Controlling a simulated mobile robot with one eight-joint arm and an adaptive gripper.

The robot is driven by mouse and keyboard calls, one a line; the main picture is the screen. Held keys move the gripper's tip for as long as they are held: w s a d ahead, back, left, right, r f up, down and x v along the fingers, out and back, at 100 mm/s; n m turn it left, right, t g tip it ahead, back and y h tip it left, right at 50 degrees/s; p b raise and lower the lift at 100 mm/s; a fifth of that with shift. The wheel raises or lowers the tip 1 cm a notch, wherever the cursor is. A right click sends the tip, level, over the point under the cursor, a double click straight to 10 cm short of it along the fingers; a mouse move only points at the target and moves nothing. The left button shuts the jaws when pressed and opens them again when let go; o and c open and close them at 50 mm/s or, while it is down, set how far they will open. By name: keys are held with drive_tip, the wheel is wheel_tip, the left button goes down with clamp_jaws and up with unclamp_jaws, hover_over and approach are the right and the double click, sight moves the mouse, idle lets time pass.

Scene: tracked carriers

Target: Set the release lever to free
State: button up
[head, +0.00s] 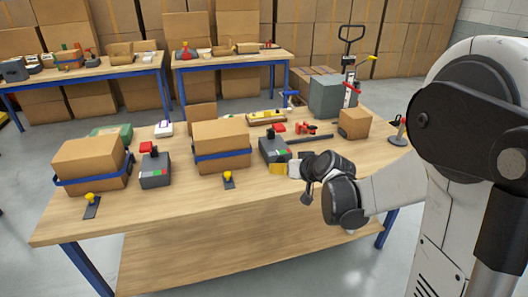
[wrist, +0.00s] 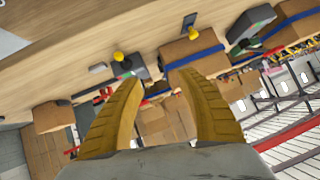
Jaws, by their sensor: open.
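Two small levers with yellow knobs stand on dark plates at the table's front: one at the left (head: 91,200), one near the middle (head: 228,180). I cannot tell which is the release lever, or its setting. My gripper (head: 279,169) is open and empty above the front edge, right of the middle lever. In the wrist view its yellow fingers (wrist: 158,84) spread apart with nothing between them. Beyond them show a yellow knob (wrist: 118,56) near a dark box and another yellow knob (wrist: 194,33) beside a blue-strapped carton. Neither is touched.
Blue-strapped cartons stand at the left (head: 90,160) and middle (head: 220,142). Dark boxes with green and red marks stand beside them, at the left (head: 155,172) and right (head: 273,149). A small carton (head: 355,123) and a red-handled stand (head: 399,132) are at the right. Bare wood lies along the front.

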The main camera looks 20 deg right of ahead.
drive_tip(key=w+d+f+t, duration=0.1)
drive_tip(key=w+d+f, duration=0.1)
drive_tip(key=d+f, duration=0.1)
drive_tip(key=w+d+f, duration=0.2)
drive_tip(key=d+f, duration=0.1)
drive_tip(key=f, duration=0.1)
drive_tip(key=w+d+f+m+t, duration=0.1)
drive_tip(key=w+d+f, duration=0.2)
drive_tip(key=f, duration=0.1)
drive_tip(key=shift+d+f+t+h, duration=0.1)
drive_tip(key=shift+f+t+h, duration=0.2)
drive_tip(key=shift+h, duration=0.1)
drive_tip(key=b+x, duration=0.3)
drive_tip(key=x, duration=0.7)
drive_tip(key=shift+w, duration=0.2)
clamp_jaws()
